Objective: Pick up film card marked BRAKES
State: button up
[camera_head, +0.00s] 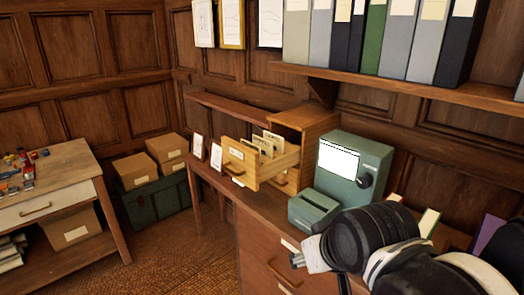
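Several upright cream cards (268,143) stand in the open wooden drawer (272,170) of a small card cabinet (306,124) on the desk. Their markings are too small to read, so I cannot tell which one says BRAKES. My arm comes in from the lower right, in front of the desk. My gripper (318,268) is at the arm's left end, low by the desk's front edge and well apart from the drawer. It is partly hidden by the arm, and I cannot tell its finger opening or see anything held.
A green-grey machine (351,170) with a white screen and dark knob stands right of the cabinet. Small framed pictures (215,157) stand left of the drawer. A shelf (420,92) of binders overhangs the desk. Floor (185,250) is clear between the desk and the left table (60,175).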

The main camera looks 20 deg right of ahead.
jog(key=shift+c, duration=0.5)
jog(key=shift+w+r, duration=0.1)
jog(key=shift+r, duration=0.1)
jog(key=shift+c, duration=0.8)
jog(key=w+d+r+n+g+p, duration=0.1)
jog(key=w+r+g+p, duration=0.15)
jog(key=w+r, duration=0.75)
jog(key=w+r+n+g+p, duration=0.15)
jog(key=w+r+p, duration=0.25)
jog(key=w+r, duration=0.5)
jog(key=n+g+p, duration=0.3)
jog(key=p, duration=0.4)
send_over(262, 143)
notch_tip(262, 143, down, 3)
jog(key=shift+w+d+f, duration=0.15)
jog(key=shift+w+f, duration=0.05)
jog(key=shift+f, duration=0.3)
jog(key=shift+f+b, duration=3.2)
jog(key=shift+f, duration=2.7)
jog(key=shift+c, duration=0.4)
